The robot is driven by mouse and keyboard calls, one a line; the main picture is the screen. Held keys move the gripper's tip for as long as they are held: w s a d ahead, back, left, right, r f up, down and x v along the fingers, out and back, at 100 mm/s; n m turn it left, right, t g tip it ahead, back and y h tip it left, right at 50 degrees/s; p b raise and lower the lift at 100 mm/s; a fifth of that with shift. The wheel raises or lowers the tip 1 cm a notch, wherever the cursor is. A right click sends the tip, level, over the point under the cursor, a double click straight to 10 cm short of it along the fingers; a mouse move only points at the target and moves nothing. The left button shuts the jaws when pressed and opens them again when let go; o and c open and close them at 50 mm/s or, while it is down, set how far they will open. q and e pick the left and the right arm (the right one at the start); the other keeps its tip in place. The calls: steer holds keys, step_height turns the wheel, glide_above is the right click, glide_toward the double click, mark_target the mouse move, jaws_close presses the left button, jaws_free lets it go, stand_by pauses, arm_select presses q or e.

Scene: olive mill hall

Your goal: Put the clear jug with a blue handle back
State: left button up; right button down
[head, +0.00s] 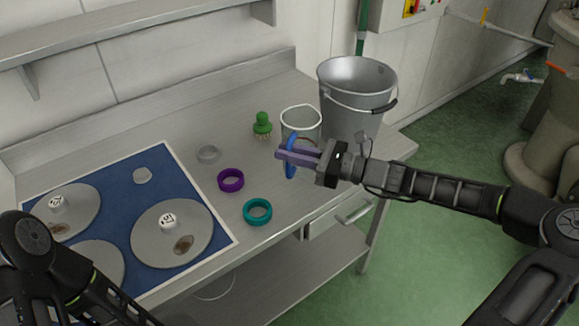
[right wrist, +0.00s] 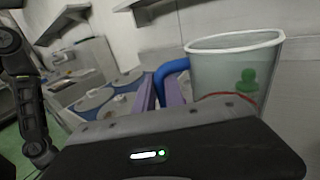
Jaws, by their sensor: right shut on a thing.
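The clear jug (head: 301,116) with a blue handle (head: 291,163) is upright near the right end of the metal bench, in front of the metal bucket. My right gripper (head: 298,157) comes in from the right, and its purple fingers are shut on the blue handle. In the right wrist view the jug (right wrist: 225,68) is right of the fingers, with the handle (right wrist: 172,74) between them. The gripper hides the jug's lower part in the head view, so I cannot tell whether it touches the bench. My left arm shows at lower left, its gripper out of view.
The bucket (head: 349,105) is close behind the jug. A green brush (head: 262,124), grey ring (head: 208,153), purple ring (head: 230,180) and teal ring (head: 257,211) are to its left. A blue mat (head: 150,165) with round discs covers the bench's left part.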

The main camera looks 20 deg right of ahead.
mark_target(289, 176)
steer(key=shift+f, duration=0.4)
step_height(289, 176, down, 3)
steer(key=shift+f+p, duration=0.1)
steer(key=shift+p, duration=0.65)
steer(key=shift+f, duration=0.45)
steer(key=c, duration=1.4)
jaws_free()
steer(key=shift+c, duration=0.2)
